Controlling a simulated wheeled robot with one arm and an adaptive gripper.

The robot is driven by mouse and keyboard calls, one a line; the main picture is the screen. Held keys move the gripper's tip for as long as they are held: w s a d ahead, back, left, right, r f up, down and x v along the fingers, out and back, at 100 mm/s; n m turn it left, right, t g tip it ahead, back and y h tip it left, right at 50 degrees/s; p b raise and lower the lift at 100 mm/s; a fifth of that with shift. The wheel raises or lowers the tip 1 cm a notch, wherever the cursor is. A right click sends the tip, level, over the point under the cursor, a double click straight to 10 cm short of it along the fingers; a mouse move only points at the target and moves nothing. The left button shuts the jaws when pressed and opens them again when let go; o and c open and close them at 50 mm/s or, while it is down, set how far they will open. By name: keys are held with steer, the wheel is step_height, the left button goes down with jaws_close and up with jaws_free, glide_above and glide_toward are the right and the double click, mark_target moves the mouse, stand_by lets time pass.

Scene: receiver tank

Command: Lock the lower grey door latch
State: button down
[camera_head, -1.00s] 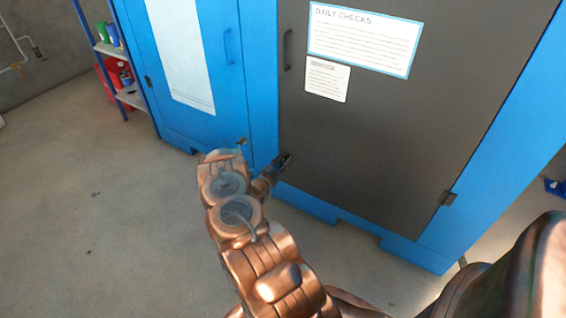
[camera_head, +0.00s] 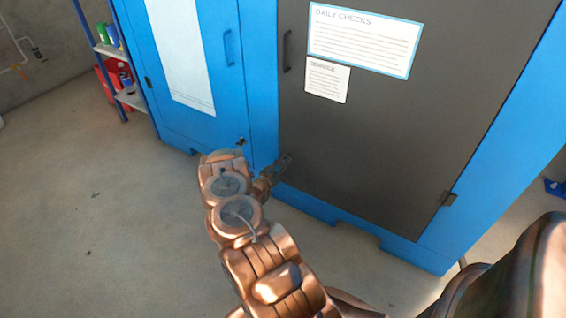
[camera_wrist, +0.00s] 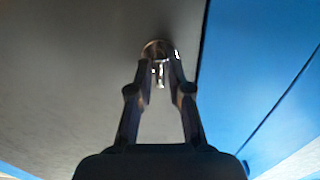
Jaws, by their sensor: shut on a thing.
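The grey door (camera_head: 370,130) of the blue cabinet stands closed, with a dark handle (camera_head: 287,50) on its upper left edge. My gripper (camera_head: 286,160) is at the lower left corner of this door. In the wrist view, my gripper (camera_wrist: 161,66) has its two fingertips closed around the small metal lower latch (camera_wrist: 160,74), near the door's edge beside the blue frame (camera_wrist: 250,80). The fingers hide part of the latch. In the head view the latch itself is hidden by my gripper.
A blue door (camera_head: 205,90) with its own handle (camera_head: 229,47) and a small latch (camera_head: 241,141) is to the left. A shelf (camera_head: 130,97) with bottles and a red container stands at the far left. The concrete floor (camera_head: 80,220) is clear at the left.

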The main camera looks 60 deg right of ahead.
steer(key=m+b, duration=0.4)
steer(key=m, duration=0.2)
steer(key=m+b, duration=0.5)
steer(key=m, duration=0.1)
steer(key=m+b, duration=0.5)
steer(key=m, duration=0.1)
steer(key=shift+s+f, duration=0.25)
steer(key=shift+f, duration=0.05)
stand_by(0.3)
steer(key=c, duration=1.3)
jaws_free()
steer(key=shift+o, duration=0.2)
